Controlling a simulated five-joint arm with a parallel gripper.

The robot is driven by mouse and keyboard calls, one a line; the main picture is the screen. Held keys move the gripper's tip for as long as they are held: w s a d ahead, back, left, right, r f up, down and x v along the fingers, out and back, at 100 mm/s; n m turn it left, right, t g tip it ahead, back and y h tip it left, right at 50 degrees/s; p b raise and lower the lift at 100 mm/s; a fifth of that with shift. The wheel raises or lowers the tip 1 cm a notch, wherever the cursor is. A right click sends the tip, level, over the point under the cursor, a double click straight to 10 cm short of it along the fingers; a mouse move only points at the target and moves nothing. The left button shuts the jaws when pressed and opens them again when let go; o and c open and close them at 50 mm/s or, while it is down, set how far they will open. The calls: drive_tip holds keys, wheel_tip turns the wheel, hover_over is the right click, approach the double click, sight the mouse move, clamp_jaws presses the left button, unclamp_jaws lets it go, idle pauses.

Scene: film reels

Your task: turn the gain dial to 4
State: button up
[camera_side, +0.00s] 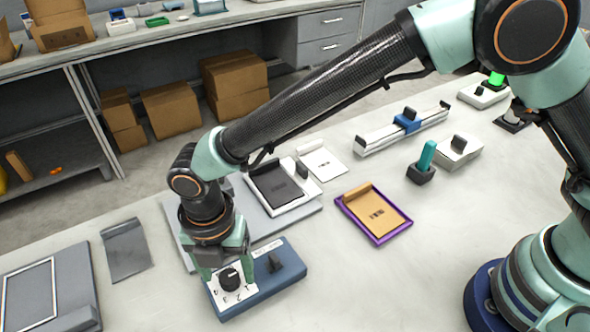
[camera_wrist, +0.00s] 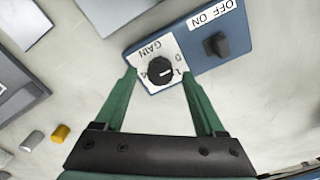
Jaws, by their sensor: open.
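The gain dial (camera_wrist: 160,72) is a round black knob on a white panel marked GAIN. A light mark on the knob points right in the wrist view, close to the digit 1. A 4 shows on the knob's left side; the digits between are hidden or too small to read there. The dial also shows in the side view (camera_side: 230,278), on the left end of a blue box (camera_side: 268,286). My gripper (camera_wrist: 158,74) is open, with one green finger on each side of the knob and visible gaps between. It also shows in the side view (camera_side: 231,273).
A black OFF/ON switch (camera_wrist: 217,44) stands on the same box, beside the dial. A grey plate (camera_side: 125,249) lies to the left. A purple tray (camera_side: 352,213) and a teal-handled tool in a black holder (camera_side: 421,172) are to the right.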

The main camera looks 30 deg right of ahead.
drive_tip(key=shift+f, duration=0.4)
drive_tip(key=shift+c, duration=0.4)
clamp_jaws()
